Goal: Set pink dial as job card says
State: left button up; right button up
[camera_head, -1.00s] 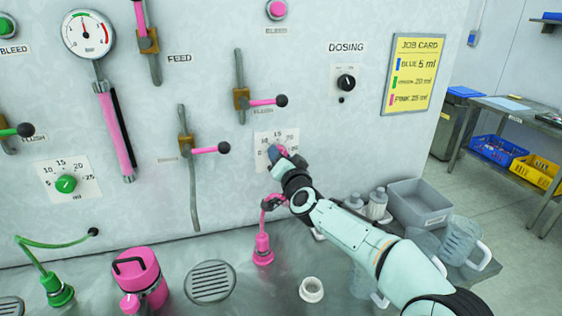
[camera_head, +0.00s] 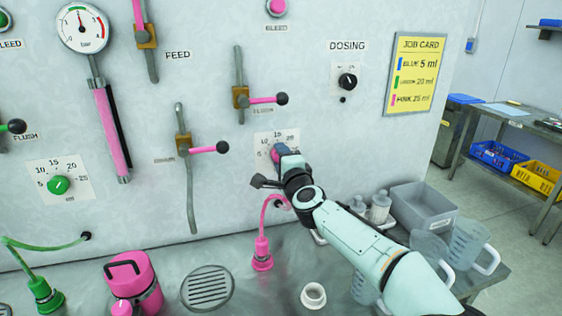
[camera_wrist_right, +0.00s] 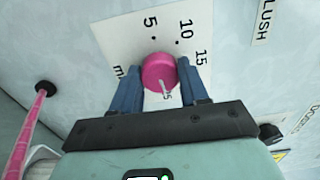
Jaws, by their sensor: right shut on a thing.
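The pink dial (camera_wrist_right: 157,70) is on a white scale plate (camera_head: 265,139) on the wall panel. My right gripper (camera_wrist_right: 160,84) is shut on it, one blue finger on each side. In the wrist view the dial's white pointer line points down, slightly right, toward a partly hidden number ending in 5, at the 25 end of the scale. The 5, 10 and 15 marks show above and right. In the head view the gripper mostly hides the dial. The job card (camera_head: 414,74) reads blue 5 ml, green 20 ml, pink 25 ml. My left gripper is out of view.
A pink-handled lever (camera_head: 205,149) and another (camera_head: 265,100) stick out left of and above the dial. A pink hose fitting (camera_head: 262,254) stands below. The green dial (camera_head: 58,185) is at the left. Bottles and a grey bin (camera_head: 423,209) stand at the right.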

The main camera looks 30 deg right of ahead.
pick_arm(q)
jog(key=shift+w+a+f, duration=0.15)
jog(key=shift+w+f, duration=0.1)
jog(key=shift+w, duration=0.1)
pick_arm(e)
jog(key=shift+m, duration=0.7)
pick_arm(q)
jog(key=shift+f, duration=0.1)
pick_arm(e)
jog(key=o, duration=1.1)
jog(key=shift+m, duration=0.3)
jog(key=shift+c, duration=0.2)
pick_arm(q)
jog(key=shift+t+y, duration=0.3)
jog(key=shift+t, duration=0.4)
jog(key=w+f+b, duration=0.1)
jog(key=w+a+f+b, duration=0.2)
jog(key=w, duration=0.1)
pick_arm(e)
jog(key=v, duration=1.3)
jog(key=shift+s, duration=0.15)
